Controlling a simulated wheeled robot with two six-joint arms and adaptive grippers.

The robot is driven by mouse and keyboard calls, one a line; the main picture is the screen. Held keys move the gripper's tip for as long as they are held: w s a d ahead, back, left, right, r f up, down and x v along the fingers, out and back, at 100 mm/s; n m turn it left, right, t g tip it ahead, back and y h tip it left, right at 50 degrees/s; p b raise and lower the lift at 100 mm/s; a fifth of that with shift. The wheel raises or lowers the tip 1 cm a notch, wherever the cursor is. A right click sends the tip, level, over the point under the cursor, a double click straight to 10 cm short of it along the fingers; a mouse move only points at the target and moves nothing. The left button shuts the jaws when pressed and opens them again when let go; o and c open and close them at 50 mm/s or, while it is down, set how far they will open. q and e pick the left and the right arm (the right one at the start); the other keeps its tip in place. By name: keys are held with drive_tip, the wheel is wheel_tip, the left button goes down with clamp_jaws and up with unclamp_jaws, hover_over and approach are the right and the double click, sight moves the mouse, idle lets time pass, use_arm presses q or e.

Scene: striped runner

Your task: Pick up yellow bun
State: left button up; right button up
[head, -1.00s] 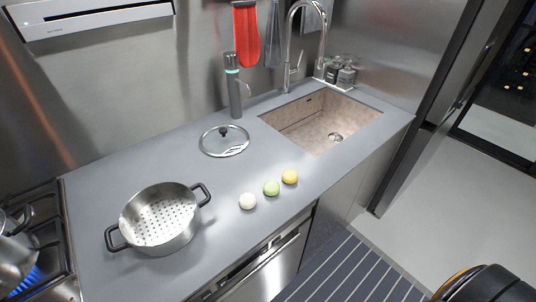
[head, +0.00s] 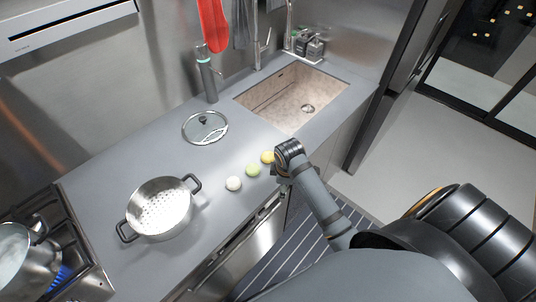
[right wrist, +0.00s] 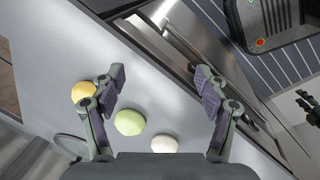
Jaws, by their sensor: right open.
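The yellow bun (head: 267,157) sits on the grey counter near its front edge, at the far end of a row with a green bun (head: 252,170) and a white bun (head: 233,183). My right gripper (head: 281,170) is just right of the yellow bun, mostly hidden by my wrist. In the right wrist view my right gripper (right wrist: 159,78) is open and empty. There the yellow bun (right wrist: 83,91) lies outside the left finger, partly behind it. The green bun (right wrist: 130,122) and white bun (right wrist: 164,144) show lower between the fingers.
A steamer pot (head: 160,208) stands on the counter at left, with a glass lid (head: 205,128) behind the buns. The sink (head: 290,95) is at the back right. A stove (head: 45,245) is at the left. The counter around the buns is clear.

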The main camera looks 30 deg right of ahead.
drive_tip(key=w+r+n, duration=0.1)
drive_tip(key=w+n, duration=0.1)
drive_tip(key=w+r+n, duration=0.1)
drive_tip(key=w+n, duration=0.1)
drive_tip(key=w, duration=0.1)
drive_tip(key=w+d+r+n+g, duration=0.1)
drive_tip(key=w+n, duration=0.1)
drive_tip(key=n, duration=0.1)
drive_tip(key=shift+w+r, duration=0.35)
drive_tip(key=shift+w, duration=0.05)
drive_tip(key=w+r+n+g, duration=0.1)
drive_tip(key=w+r+n, duration=0.5)
drive_tip(key=r+n, duration=0.15)
drive_tip(key=p, duration=0.2)
hover_over(268, 153)
drive_tip(key=shift+y, duration=0.4)
wheel_tip(268, 153, down, 6)
drive_tip(key=shift+w+f, duration=0.1)
drive_tip(key=shift+f, duration=0.05)
drive_tip(key=f+p, duration=0.1)
drive_tip(key=f, duration=0.1)
drive_tip(key=f+p, duration=0.1)
drive_tip(key=f, duration=0.1)
drive_tip(key=shift+s+f, duration=0.2)
drive_tip(key=shift+f, duration=0.4)
drive_tip(key=c, duration=1.2)
